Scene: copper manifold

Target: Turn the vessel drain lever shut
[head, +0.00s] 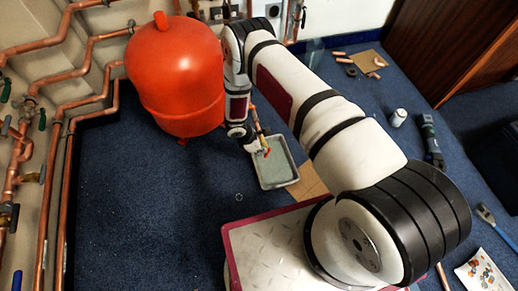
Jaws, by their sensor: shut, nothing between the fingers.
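The large orange-red vessel (178,75) stands upright at the upper left of the head view. A thin brass-coloured pipe (257,118) comes down just right of my wrist, above a grey tray (278,172). A small red piece (267,152), which looks like the drain lever, shows at its lower end over the tray. My gripper (256,147) is shut and empty, right beside the red piece. I cannot tell whether they touch. The gripper is small here and partly hidden by my wrist, and the lever's angle is unclear.
Copper pipes (115,95) with several green-handled valves run along the left wall. A white canister (398,117), a dark tool (431,138) and copper offcuts (375,62) lie at the right. The blue carpet (150,220) is clear in front of the vessel.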

